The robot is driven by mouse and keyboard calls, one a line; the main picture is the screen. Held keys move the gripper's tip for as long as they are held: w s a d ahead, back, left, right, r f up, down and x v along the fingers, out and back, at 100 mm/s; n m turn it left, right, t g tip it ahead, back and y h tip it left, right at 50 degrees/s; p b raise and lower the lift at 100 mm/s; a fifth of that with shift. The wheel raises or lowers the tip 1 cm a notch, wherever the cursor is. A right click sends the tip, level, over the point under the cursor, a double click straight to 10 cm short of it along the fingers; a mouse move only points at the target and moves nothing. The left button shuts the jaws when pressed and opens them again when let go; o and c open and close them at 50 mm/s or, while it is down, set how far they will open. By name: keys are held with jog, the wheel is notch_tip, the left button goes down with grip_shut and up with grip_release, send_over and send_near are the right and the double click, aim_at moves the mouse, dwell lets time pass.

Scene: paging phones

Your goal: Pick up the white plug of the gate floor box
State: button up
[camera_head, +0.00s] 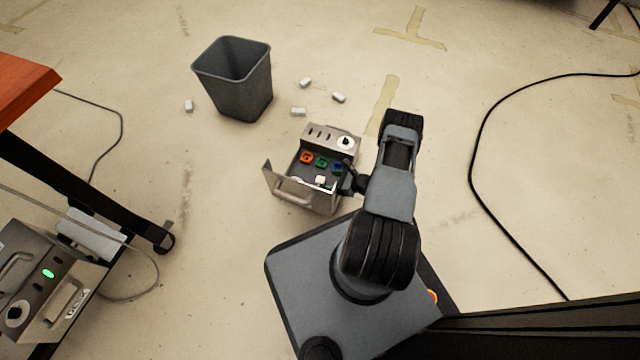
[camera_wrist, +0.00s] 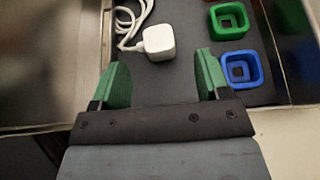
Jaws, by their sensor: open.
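The white plug (camera_wrist: 159,42) lies inside the open floor box, with its white cable coiled beside it to the upper left in the wrist view. In the head view the plug (camera_head: 320,180) is a small white block near the box's front wall. The floor box (camera_head: 318,139) is metal, with a panel of slots and a round white-rimmed knob at the back. My gripper (camera_wrist: 158,80) is open and empty, its green fingers either side of and short of the plug. In the head view my arm covers the box's right side.
Orange (camera_head: 306,157), green (camera_wrist: 229,20) and blue (camera_wrist: 241,69) square sockets sit in the box beside the plug. A grey bin (camera_head: 240,90) and several small white blocks (camera_head: 298,112) stand behind. Another metal box (camera_head: 40,285) is at the lower left; a black cable (camera_head: 480,125) crosses the right floor.

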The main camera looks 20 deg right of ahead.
aim_at(322, 180)
jog(key=b+x, duration=0.2)
jog(key=x, duration=0.2)
jog(key=shift+a+f, duration=0.2)
jog(key=shift+w+a+f+b, duration=0.15)
jog(key=shift+w+a+b, duration=0.2)
jog(key=shift+w, duration=0.1)
jog(key=c, duration=1.1)
